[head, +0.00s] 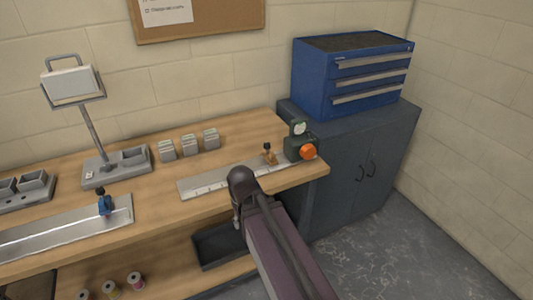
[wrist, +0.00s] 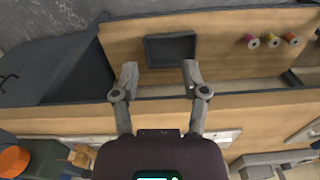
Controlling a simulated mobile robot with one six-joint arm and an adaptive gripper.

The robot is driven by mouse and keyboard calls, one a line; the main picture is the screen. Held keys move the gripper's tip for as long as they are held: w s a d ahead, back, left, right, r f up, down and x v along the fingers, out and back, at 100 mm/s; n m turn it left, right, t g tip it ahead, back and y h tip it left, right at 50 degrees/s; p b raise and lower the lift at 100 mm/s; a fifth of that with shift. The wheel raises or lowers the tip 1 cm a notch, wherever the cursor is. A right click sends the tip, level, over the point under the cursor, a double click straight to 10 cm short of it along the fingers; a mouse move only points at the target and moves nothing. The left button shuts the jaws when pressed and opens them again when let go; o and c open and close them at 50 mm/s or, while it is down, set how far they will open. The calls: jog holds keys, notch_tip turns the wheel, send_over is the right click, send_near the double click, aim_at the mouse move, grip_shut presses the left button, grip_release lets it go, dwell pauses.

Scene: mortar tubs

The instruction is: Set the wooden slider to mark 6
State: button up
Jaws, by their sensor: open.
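The wooden slider (head: 269,154) sits near the right end of a pale metal scale rail (head: 205,186) on the workbench. In the wrist view it shows at the lower left (wrist: 82,155). The marks on the rail are too small to read. My gripper (wrist: 160,71) is open and empty, with its two fingers apart. In the wrist view the slider is to the left of and below the fingers, not between them. In the head view my arm hides the fingers and covers ground just in front of the rail.
An orange knob (head: 308,152) on a green device stands just right of the slider. A second rail (head: 60,232) with a blue slider (head: 104,202) lies at left. Several grey blocks (head: 189,145) and a lamp-like stand (head: 88,130) are behind. A dark tray (wrist: 171,50) sits on the lower shelf.

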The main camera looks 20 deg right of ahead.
jog(key=shift+a, duration=0.25)
jog(key=shift+o, duration=0.2)
jog(key=shift+o, duration=0.4)
jog(key=shift+w+a, duration=0.1)
jog(key=shift+w, duration=0.05)
jog(key=w+d+r+t+p, duration=0.2)
jog(key=w+d+r+p, duration=0.4)
jog(key=w+d, duration=0.4)
jog(key=w+d+r+t+p, duration=0.2)
jog(key=w+d+r+p, duration=0.4)
jog(key=w+d, duration=0.5)
jog(key=shift+d+r+n+t, duration=0.3)
jog(key=shift+d+r, duration=0.35)
jog(key=shift+r, duration=0.15)
jog(key=shift+w+f, duration=0.15)
